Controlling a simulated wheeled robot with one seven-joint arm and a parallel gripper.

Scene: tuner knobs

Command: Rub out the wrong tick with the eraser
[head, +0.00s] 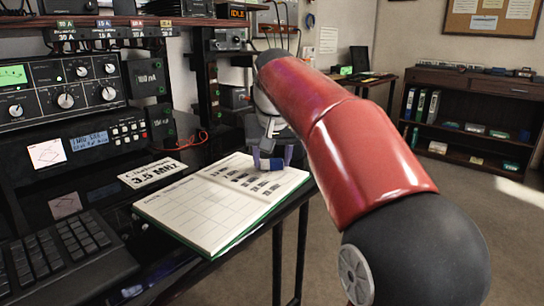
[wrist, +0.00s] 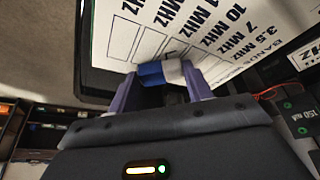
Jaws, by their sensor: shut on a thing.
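My gripper (head: 269,160) is shut on a small blue and white eraser (wrist: 151,72). In the wrist view its two purple-grey fingers (wrist: 163,78) sit on either side of the eraser. The open book (head: 165,212) lies on the desk, and the gripper is over its right page. In the wrist view this page (wrist: 205,22) has a printed list of bands in MHz with a row of outlined boxes beside it. The eraser is over or on the page by the boxes; I cannot tell if it touches.
A card reading 3.5 MHz (head: 153,174) lies behind the book. A radio set with knobs (head: 68,91) and a keyboard (head: 58,250) stand at left. The desk's edge runs close along the book's right side. Shelves (head: 470,120) stand at the far right.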

